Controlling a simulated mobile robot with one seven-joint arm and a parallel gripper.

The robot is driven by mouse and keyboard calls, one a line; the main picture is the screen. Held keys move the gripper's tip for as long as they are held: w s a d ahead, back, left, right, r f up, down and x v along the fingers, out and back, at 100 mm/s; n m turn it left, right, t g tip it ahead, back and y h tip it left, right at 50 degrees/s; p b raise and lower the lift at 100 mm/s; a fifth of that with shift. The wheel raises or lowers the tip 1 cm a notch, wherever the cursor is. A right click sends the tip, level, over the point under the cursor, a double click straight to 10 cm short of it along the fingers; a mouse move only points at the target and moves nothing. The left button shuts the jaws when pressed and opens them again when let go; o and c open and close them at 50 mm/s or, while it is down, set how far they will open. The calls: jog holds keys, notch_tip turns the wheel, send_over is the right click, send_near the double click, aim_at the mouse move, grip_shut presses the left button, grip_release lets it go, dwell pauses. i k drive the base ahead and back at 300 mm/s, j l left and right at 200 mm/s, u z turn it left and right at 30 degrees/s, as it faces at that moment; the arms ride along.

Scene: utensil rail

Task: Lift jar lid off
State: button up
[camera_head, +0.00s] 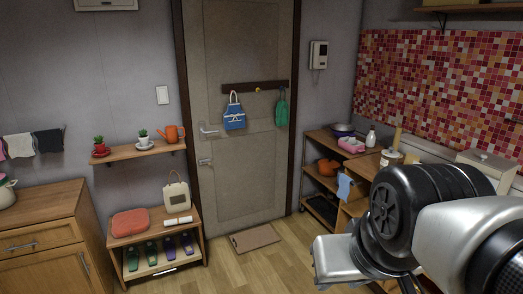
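A small pale jar-like container (391,158) stands on the wooden counter at the right, with a tan upright stick-like thing (397,139) at it. A larger whitish box-shaped container (488,168) with a small knob on its top stands farther right, partly behind my arm. I cannot tell which of these is the jar of the task, and no lid shows apart from a container. My arm fills the lower right, in front of the counter. My gripper's fingers do not show.
A blue cloth (344,187) hangs at the counter's end. A mat (255,238) lies before the door; the floor around it is clear.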

aim_at(391, 153)
jog(key=i+l+z, duration=0.15)
jog(key=i, duration=0.45)
jog(key=i+z, duration=0.2)
jog(key=i, duration=0.4)
jog(key=i+z, duration=0.15)
jog(key=i, duration=0.45)
jog(key=i+j+z, duration=0.15)
jog(key=i, duration=0.45)
jog(key=i+j+z, duration=0.2)
jog(key=i, duration=0.4)
jog(key=i+z, duration=0.2)
jog(key=z, duration=0.25)
jog(key=i+j+z, duration=0.1)
jog(key=z, duration=0.35)
jog(key=i+j+z, duration=0.2)
jog(key=z, duration=0.25)
jog(key=i, duration=0.1)
